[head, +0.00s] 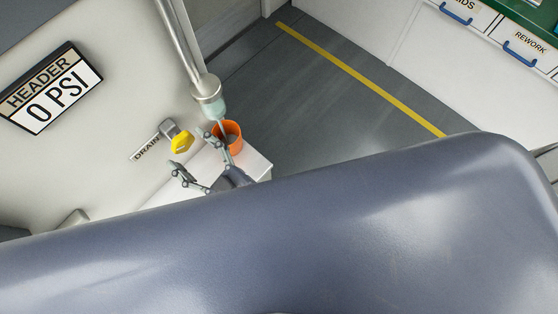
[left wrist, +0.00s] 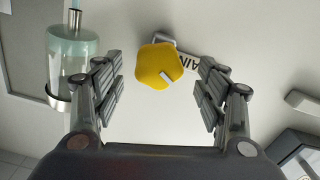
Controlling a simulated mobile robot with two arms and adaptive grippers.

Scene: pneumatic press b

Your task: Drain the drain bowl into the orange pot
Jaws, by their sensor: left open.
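The drain bowl (head: 217,107) is a clear, greenish bowl under a metal collar at the lower end of a vertical pipe; it also shows at the left in the left wrist view (left wrist: 73,62). The orange pot (head: 238,128) stands below it on a white stand. A yellow drain knob (head: 181,142) sits on the wall beside the DRAIN label. My left gripper (head: 202,160) is open and empty, facing the knob. In the left wrist view the knob (left wrist: 158,66) appears between the spread fingers, beyond their tips. A finger partly covers the pot. My right gripper is not seen.
A HEADER sign (head: 50,88) on the wall reads 0 PSI. The white stand (head: 254,166) has a bare corner. Grey floor with a yellow line (head: 350,70) lies open behind, with white drawers at the right. My own arm covers the lower head view.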

